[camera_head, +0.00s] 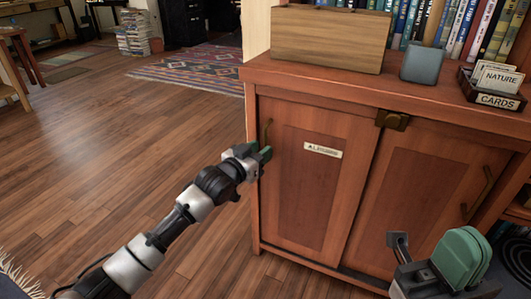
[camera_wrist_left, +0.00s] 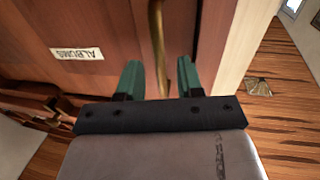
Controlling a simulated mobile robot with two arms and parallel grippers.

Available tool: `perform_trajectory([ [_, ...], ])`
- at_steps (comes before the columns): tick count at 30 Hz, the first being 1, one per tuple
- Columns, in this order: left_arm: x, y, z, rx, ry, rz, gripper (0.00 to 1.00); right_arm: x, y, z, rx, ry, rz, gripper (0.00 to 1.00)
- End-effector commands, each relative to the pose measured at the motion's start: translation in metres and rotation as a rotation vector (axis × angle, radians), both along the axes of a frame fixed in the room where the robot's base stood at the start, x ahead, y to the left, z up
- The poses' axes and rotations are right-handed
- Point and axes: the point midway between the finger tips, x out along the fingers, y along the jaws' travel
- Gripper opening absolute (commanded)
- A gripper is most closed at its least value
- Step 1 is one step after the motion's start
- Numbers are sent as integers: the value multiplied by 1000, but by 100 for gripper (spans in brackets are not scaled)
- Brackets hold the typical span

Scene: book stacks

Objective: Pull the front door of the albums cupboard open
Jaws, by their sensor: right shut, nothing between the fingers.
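The albums cupboard's front door (camera_head: 300,210) is a reddish wood panel with a white label; it looks closed. Its brass handle (camera_head: 267,128) is upright near the door's left edge. My left gripper (camera_head: 262,155) is at that edge, just below the handle in the head view. In the left wrist view the handle (camera_wrist_left: 157,45) runs down between the two green fingers of this gripper (camera_wrist_left: 158,80), which are spread with gaps at the sides. Whether a finger touches the handle cannot be told. My right gripper (camera_head: 462,255) is shut and empty, in front of the right-hand door.
A second door (camera_head: 425,195) with its own handle is to the right, with a brass latch (camera_head: 392,120) above the doors. A wooden box (camera_head: 330,40), a grey block (camera_head: 422,63) and a card tray (camera_head: 495,90) stand on top. Open floor (camera_head: 150,120) lies to the left.

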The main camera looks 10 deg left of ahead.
Motion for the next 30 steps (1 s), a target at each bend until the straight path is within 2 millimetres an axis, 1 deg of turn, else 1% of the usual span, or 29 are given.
perform_trajectory([
  [1,7,-4,-2,-1,-2,0,37,1,0,-1,0,-14,-1,0],
  [3,14,-7,-2,-1,-2,0,37,1,0,1,-2,-26,-1,0],
  [6,21,-11,-1,0,-1,0,37,2,1,4,-3,-37,-2,0],
  [10,25,-13,0,0,-1,0,37,2,1,6,-4,-43,-2,0],
  [17,25,-13,0,0,0,0,37,3,1,7,-4,-44,-2,0],
  [20,25,-13,0,0,0,0,23,3,1,7,-4,-44,-2,0],
  [24,25,-13,0,0,0,0,1,3,1,7,-4,-44,-2,0],
  [25,25,-13,0,0,0,0,0,3,1,7,-4,-44,-2,0],
  [30,25,-13,0,0,0,0,0,3,1,7,-4,-44,-2,0],
])
